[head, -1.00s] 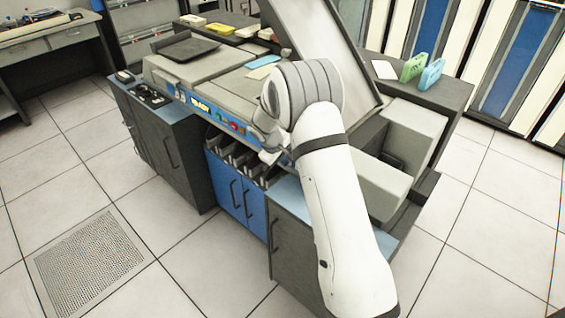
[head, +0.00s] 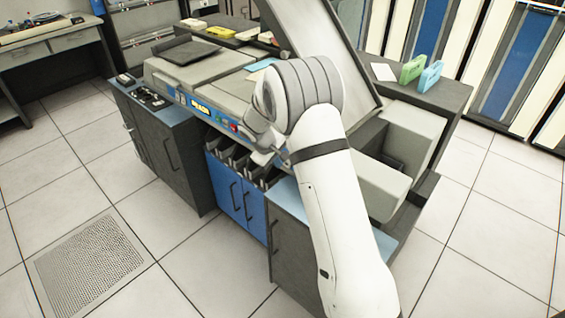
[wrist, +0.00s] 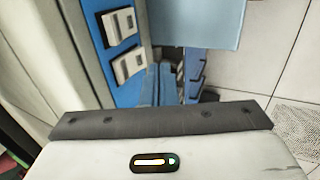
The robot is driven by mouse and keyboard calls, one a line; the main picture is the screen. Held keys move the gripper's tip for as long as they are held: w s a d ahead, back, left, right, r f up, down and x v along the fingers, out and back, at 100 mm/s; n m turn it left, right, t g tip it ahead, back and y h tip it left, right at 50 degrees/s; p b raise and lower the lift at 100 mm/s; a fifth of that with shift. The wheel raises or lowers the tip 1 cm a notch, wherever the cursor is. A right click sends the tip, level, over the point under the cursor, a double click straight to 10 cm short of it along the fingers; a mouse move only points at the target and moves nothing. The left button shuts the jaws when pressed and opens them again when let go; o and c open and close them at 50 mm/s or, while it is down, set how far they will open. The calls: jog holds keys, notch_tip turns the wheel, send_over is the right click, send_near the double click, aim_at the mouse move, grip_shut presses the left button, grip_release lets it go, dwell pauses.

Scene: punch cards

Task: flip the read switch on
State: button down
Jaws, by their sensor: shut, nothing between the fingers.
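The card machine (head: 215,80) carries a blue control strip (head: 190,100) along its front, with a lit yellow sign (head: 200,106) and a red button (head: 233,127). In the wrist view, two pale rocker switches (wrist: 118,26) and (wrist: 128,65) sit on the blue panel (wrist: 102,60). Their labels are too small to read, so I cannot tell which is the read switch. My gripper (head: 262,157) is shut and empty, in front of the strip's right part, which it hides. I cannot tell whether it touches the panel.
Below the strip are an open slotted bin row (head: 232,158) and blue cabinet doors (head: 236,196). A raised grey lid (head: 325,45) stands behind my arm. Green and blue card holders (head: 413,69) stand on the right counter. The tiled floor (head: 130,190) at left is clear.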

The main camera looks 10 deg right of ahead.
jog(key=v, duration=1)
jog(key=shift+a, duration=0.1)
jog(key=b, duration=0.1)
jog(key=f+b, duration=0.1)
jog(key=b, duration=0.1)
jog(key=shift+s+a+g+y, duration=0.1)
jog(key=shift+a+g+y, duration=0.2)
jog(key=shift+y, duration=0.1)
jog(key=shift+d+f, duration=0.1)
